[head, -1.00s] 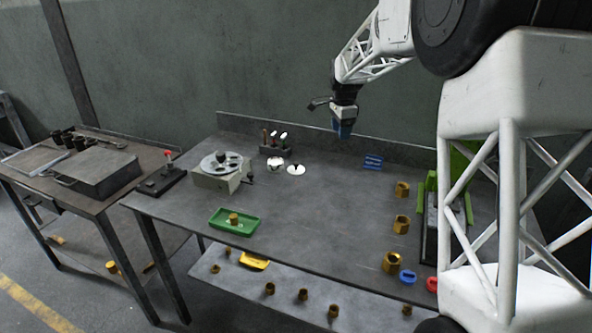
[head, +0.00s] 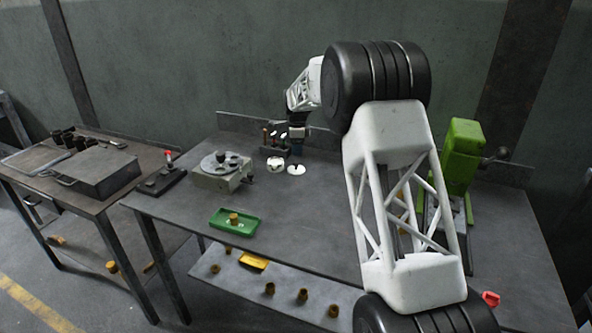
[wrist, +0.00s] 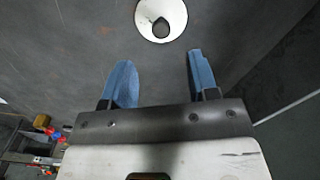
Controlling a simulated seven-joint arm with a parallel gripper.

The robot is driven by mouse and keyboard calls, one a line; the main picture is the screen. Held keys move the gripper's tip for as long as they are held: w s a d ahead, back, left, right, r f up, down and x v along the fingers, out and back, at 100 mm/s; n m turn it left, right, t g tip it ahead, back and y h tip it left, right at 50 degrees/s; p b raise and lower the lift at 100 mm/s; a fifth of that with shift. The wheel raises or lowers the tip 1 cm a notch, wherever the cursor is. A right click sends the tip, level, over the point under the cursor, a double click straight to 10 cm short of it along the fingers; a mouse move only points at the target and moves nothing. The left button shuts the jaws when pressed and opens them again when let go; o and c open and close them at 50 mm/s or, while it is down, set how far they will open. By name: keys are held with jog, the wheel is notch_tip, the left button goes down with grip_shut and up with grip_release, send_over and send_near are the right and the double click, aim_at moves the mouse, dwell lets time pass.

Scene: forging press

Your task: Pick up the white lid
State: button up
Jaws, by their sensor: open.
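The white lid (head: 296,170) is a flat white disc with a dark knob, lying on the grey workbench. It also shows at the top of the wrist view (wrist: 149,29), ahead of the fingers, with its upper edge near the frame border. My gripper (wrist: 160,78) is open, with its two blue fingers apart and nothing between them. In the head view my gripper (head: 298,143) is above the back of the bench, near the lid and apart from it. The fingertips are hard to make out there.
A small white pot (head: 275,164) stands just left of the lid. A dark tool holder (head: 270,149) is behind it. A round-topped fixture (head: 221,170) and a green tray (head: 226,224) are farther left. A green press (head: 461,158) stands right. Bench in front of the lid is clear.

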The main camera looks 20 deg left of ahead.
aim_at(296, 163)
jog(key=shift+a+f, duration=0.1)
jog(key=shift+f, duration=0.05)
jog(key=shift+f, duration=1.2)
jog(key=shift+f, duration=0.1)
jog(key=shift+a+f, duration=0.15)
jog(key=shift+f, duration=2.4)
jog(key=c, duration=1)
jog(key=shift+r, duration=0.15)
